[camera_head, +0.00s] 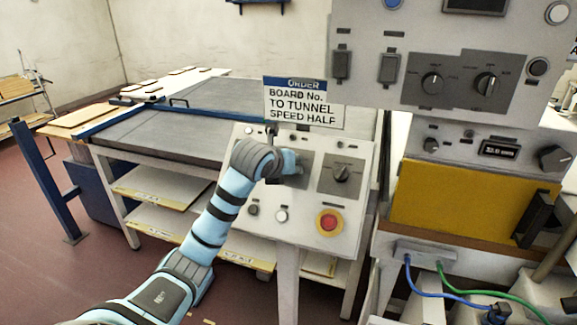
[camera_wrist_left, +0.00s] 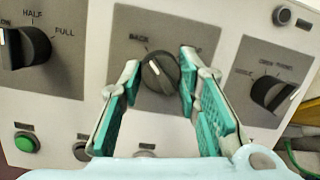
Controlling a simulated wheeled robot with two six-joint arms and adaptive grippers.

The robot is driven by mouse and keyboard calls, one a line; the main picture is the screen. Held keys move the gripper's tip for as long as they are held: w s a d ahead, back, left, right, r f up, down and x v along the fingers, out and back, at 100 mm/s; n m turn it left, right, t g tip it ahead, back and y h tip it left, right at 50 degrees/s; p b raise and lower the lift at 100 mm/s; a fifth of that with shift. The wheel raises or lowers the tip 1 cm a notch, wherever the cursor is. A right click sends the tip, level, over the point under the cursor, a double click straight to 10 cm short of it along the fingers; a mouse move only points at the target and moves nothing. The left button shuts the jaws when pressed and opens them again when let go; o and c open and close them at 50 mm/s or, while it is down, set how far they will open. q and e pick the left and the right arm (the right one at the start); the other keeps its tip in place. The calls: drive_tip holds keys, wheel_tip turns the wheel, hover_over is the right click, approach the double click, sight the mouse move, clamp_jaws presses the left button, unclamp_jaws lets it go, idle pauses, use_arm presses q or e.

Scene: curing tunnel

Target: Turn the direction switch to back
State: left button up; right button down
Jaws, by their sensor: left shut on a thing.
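The direction switch (camera_wrist_left: 160,72) is a dark round knob on a grey plate in the left wrist view. The word BACK stands above it to the left. A pale line on the knob appears to lean up and left, toward that word. My left gripper (camera_wrist_left: 159,62) has its green-padded fingers on either side of the knob, shut on it. In the head view my left gripper (camera_head: 292,165) is at the sloped control panel (camera_head: 305,232) and hides the switch. My right gripper is not in view.
A speed knob (camera_wrist_left: 28,47) with HALF and FULL is left of the switch, and another knob (camera_wrist_left: 272,92) is to its right. A red stop button (camera_head: 330,222) sits lower on the panel. An order sign (camera_head: 303,103) stands behind it. A taller cabinet (camera_head: 450,55) is at right.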

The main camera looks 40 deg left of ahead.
use_arm(q)
drive_tip(key=o, duration=1.2)
drive_tip(key=shift+c, duration=0.2)
drive_tip(key=v, duration=1.2)
